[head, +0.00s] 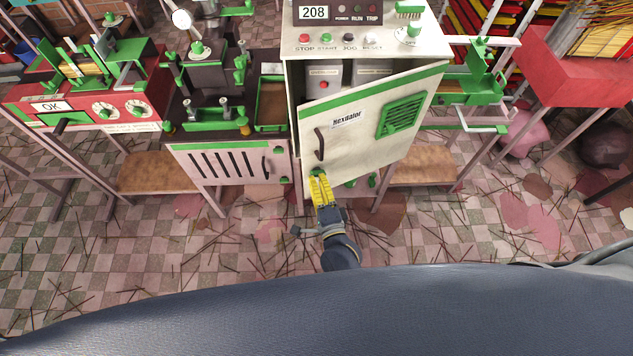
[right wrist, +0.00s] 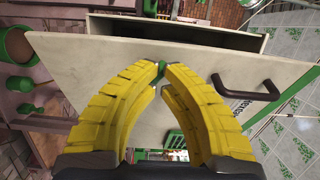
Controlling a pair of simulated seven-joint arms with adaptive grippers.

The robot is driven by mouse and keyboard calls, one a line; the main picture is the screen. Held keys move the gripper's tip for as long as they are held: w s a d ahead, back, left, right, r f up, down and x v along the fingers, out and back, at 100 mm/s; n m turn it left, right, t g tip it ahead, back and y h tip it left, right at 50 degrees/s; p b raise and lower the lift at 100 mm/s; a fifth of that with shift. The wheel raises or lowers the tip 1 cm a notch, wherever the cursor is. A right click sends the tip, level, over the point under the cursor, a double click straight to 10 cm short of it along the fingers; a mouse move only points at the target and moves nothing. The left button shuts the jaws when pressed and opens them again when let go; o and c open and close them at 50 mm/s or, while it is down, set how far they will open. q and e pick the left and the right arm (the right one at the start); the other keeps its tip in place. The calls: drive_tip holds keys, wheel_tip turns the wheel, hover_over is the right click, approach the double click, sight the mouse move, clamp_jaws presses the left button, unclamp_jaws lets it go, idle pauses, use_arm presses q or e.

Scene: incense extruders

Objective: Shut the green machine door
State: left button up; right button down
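The machine door (head: 370,142) is a cream panel with green top trim, a green vent (head: 403,116) and a dark handle (head: 319,143) near its left edge. It stands ajar, with a gap to the cabinet along its left and top. My right gripper (head: 318,174) has yellow fingers and is at the door's lower left corner, below the handle. In the right wrist view its curved fingers (right wrist: 162,72) nearly meet at the tips, in front of the pale door panel (right wrist: 75,65). The handle also shows there (right wrist: 245,90). I cannot tell whether the tips touch the door. My left gripper is not visible.
The cabinet interior (head: 323,80) shows a red button behind the door. A slotted cream cabinet (head: 228,165) stands just left, and a red machine (head: 95,108) further left. A green-framed bracket (head: 472,85) juts out at right. Thin sticks litter the checkered floor.

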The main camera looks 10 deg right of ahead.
drive_tip(key=s+d, duration=0.2)
drive_tip(key=s, duration=0.9)
drive_tip(key=a+r+t+y, duration=0.1)
drive_tip(key=a+r+y, duration=0.3)
drive_tip(key=r+y, duration=0.15)
drive_tip(key=s+d+m+h, duration=0.3)
drive_tip(key=d+m+h, duration=0.25)
drive_tip(key=m, duration=1.15)
drive_tip(key=w+a+r+y, duration=0.1)
drive_tip(key=w+a, duration=0.1)
drive_tip(key=w, duration=1.1)
drive_tip(key=shift+w, duration=0.4)
